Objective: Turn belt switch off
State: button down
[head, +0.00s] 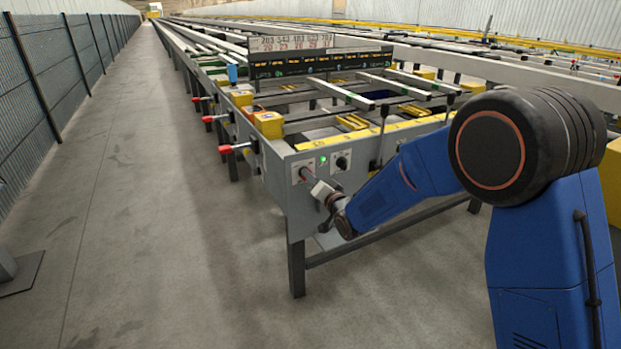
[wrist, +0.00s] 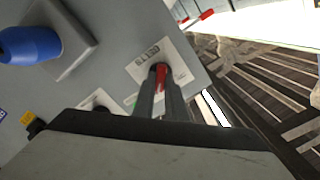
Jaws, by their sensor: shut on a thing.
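The belt switch is a red handle (wrist: 161,77) on a white label plate (wrist: 141,67) marked BELT, upside down in the wrist view. My gripper (wrist: 160,76) is shut on it, with one dark finger on each side. The fingers cover part of the handle, so its exact angle is hard to tell. In the head view my gripper (head: 312,181) is at the grey panel (head: 288,195) on the table's near end. It hides most of the switch there. A green lamp (head: 323,160) is lit just right of the switch.
A black knob (head: 342,162) sits right of the lamp. A blue knob (wrist: 30,45) is on the panel in the wrist view. Red-tipped levers (head: 226,149) stick out on the table's left side. The aisle floor (head: 130,200) to the left is clear, up to a mesh fence (head: 40,80).

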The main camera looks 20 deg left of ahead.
jog(key=shift+n, duration=0.3)
jog(key=shift+s+a+f+n, duration=0.1)
jog(key=shift+s+n, duration=0.05)
jog(key=shift+n, duration=4.15)
jog(key=shift+s+a+n, duration=0.1)
jog(key=shift+n, duration=4.2)
jog(key=c, duration=1.8)
grip_release()
